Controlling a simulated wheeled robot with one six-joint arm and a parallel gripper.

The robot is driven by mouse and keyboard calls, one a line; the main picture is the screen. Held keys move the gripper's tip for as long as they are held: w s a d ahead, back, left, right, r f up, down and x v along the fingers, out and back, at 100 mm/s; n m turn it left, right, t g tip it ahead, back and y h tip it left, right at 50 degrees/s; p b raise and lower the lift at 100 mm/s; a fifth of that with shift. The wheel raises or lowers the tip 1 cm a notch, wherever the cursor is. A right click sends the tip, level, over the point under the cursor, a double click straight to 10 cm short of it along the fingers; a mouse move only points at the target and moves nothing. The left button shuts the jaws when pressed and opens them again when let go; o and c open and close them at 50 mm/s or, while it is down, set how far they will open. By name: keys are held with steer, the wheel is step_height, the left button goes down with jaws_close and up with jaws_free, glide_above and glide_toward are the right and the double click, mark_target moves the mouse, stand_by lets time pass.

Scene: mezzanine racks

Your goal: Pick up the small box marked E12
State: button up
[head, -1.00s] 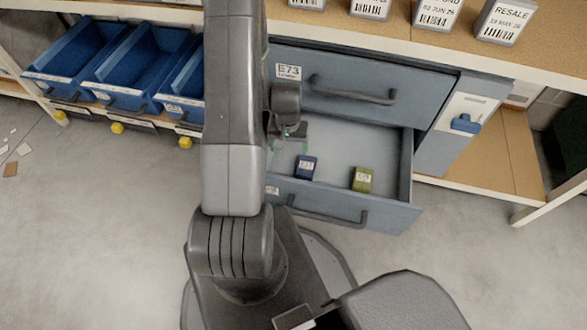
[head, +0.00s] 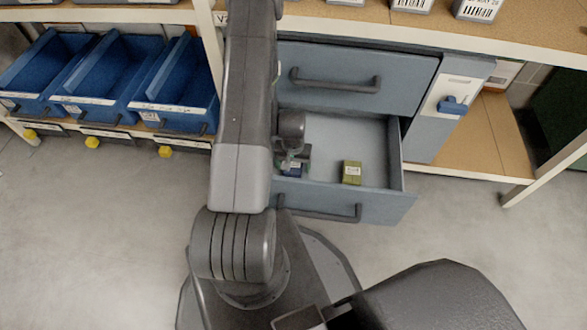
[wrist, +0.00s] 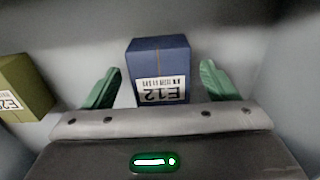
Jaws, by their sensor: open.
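The small blue box (wrist: 158,56) sits in the open drawer, with a white label reading E12 upside down in the wrist view. My gripper (wrist: 158,88) is open, its green fingers on either side of the box, with a gap showing on each side. In the head view my gripper (head: 293,166) is over the left part of the drawer and the blue box (head: 291,170) is mostly hidden beneath it. An olive-green box (head: 351,172) stands to the right in the same drawer; it shows at the left edge of the wrist view (wrist: 24,88).
The open drawer (head: 397,206) has low walls around the boxes. A closed drawer (head: 410,84) is above it. Blue bins (head: 180,100) stand on a shelf at left. A panel with a blue handle (head: 452,105) is at right. The drawer floor between the boxes is clear.

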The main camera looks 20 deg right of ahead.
steer(key=shift+f, duration=0.65)
steer(key=shift+r, duration=0.1)
steer(key=c, duration=1.1)
